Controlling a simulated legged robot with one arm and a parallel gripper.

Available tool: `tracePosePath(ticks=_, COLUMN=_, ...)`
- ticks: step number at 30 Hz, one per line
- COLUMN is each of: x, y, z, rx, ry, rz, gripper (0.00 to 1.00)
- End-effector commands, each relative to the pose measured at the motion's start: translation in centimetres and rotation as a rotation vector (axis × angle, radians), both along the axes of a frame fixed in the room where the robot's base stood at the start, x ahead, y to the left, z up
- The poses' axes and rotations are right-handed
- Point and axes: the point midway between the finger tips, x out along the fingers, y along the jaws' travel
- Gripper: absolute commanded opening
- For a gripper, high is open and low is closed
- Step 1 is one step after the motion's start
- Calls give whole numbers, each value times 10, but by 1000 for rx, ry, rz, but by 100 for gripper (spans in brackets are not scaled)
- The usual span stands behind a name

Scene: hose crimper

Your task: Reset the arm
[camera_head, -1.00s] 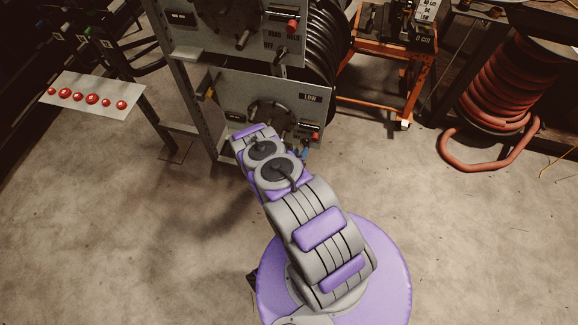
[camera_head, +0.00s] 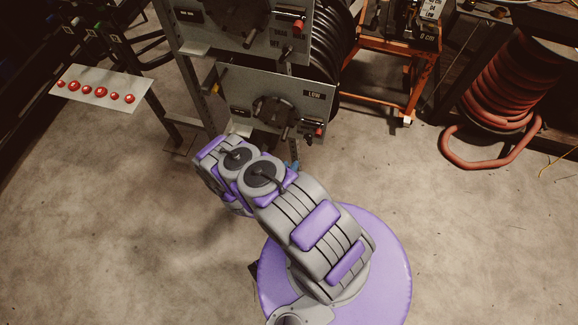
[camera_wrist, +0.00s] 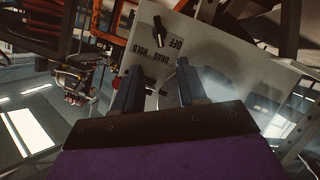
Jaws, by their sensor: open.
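My gripper (camera_wrist: 158,85) is open and empty in the wrist view, with its two dark fingers apart. Beyond the fingers is a grey panel (camera_wrist: 225,62) lettered DRAG, HOLD and OFF, with a dark lever (camera_wrist: 160,32). The fingers overlap the panel in the picture; I see no grip on anything. In the head view my arm (camera_head: 262,180) is bent, its elbow to the left, in front of the hose reel rack. My gripper is mostly hidden behind the arm there.
The rack's lower panel, marked LOW (camera_head: 315,94), carries a round dark fitting (camera_head: 274,112). A plate with several red buttons (camera_head: 98,88) stands left. An orange cart (camera_head: 408,85) and red hose coil (camera_head: 500,95) stand right. Bare floor (camera_head: 110,240) is open around my base.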

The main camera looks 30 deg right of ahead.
Motion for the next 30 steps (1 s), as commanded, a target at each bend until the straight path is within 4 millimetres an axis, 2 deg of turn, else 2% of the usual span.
tracePosePath(ticks=11, x=1, y=0, z=0, rx=2, ry=0, rz=0, gripper=42)
tracePosePath(ticks=14, x=7, y=3, z=2, rx=22, ry=-2, rz=-1, gripper=42)
tracePosePath(ticks=17, x=23, y=12, z=6, rx=81, ry=-4, rz=-5, gripper=42)
tracePosePath(ticks=23, x=73, y=44, z=26, rx=276, ry=-2, rz=-4, gripper=42)
tracePosePath(ticks=30, x=122, y=89, z=68, rx=504, ry=26, rz=28, gripper=42)
